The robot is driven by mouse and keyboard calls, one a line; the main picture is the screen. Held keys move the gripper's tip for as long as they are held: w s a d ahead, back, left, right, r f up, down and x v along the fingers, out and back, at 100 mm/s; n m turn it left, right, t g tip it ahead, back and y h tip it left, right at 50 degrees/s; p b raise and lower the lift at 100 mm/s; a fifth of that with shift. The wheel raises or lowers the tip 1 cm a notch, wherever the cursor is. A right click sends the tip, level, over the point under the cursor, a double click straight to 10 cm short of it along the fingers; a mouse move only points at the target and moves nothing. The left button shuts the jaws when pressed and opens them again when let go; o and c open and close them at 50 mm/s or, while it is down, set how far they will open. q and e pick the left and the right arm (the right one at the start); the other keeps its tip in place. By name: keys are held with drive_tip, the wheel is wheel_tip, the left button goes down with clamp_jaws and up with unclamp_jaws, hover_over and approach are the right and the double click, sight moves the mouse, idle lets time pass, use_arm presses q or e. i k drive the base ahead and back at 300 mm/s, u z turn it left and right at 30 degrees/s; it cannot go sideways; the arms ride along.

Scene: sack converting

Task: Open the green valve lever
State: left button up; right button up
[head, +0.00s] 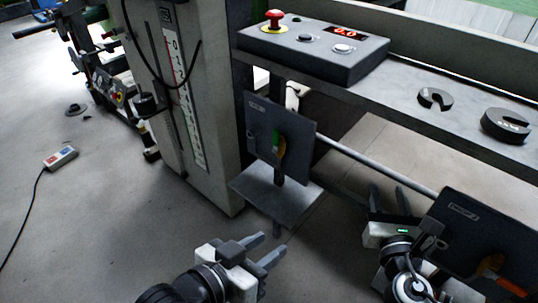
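My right gripper (387,188) is at the lower right, fingers apart and empty, beside a second dark plate (482,234). An orange-red part (491,265) shows on that second plate, partly cut off by the picture edge.
A control box (325,53) with a red button (274,18) and a red display sits on a grey beam. Two dark slotted weights (435,98) (506,125) lie on the beam. A grey column (183,100) with a scale stands left of the lever. A small metal shelf (256,189) juts out below the lever.

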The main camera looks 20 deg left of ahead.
sight(276, 136)
drive_tip(key=k, duration=0.35)
drive_tip(key=u, duration=2.3)
drive_tip(key=i, duration=2.05)
drive_tip(key=z, duration=3.25)
drive_tip(key=i, duration=0.3)
drive_tip(key=z, duration=0.1)
